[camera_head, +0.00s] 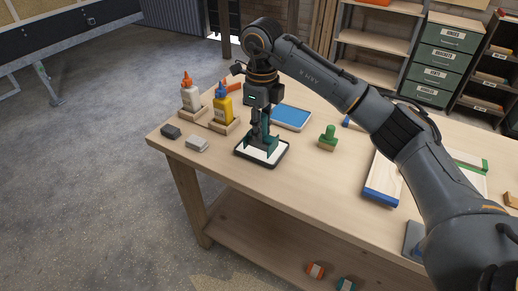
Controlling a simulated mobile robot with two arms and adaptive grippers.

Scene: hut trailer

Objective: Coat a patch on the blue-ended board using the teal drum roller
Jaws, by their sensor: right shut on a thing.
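My right gripper (262,125) reaches down over the near left part of the workbench and is shut on the teal drum roller (270,146). The roller is upright, its low end at a black-rimmed tray (240,152) with a white surface. The fingers partly hide the roller, and I cannot tell whether it touches the white surface. The blue-ended board (382,183) lies to the right on the bench. It is pale wood with a blue near end, and my right arm covers part of it. My left gripper is not in view.
A green stamp-like tool (327,139) and a blue tray (291,117) stand near the roller. A white bottle (190,97) and a yellow bottle (223,107) sit in wooden holders. A dark block (171,131) and grey block (197,143) lie near the left edge. The bench's front middle is clear.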

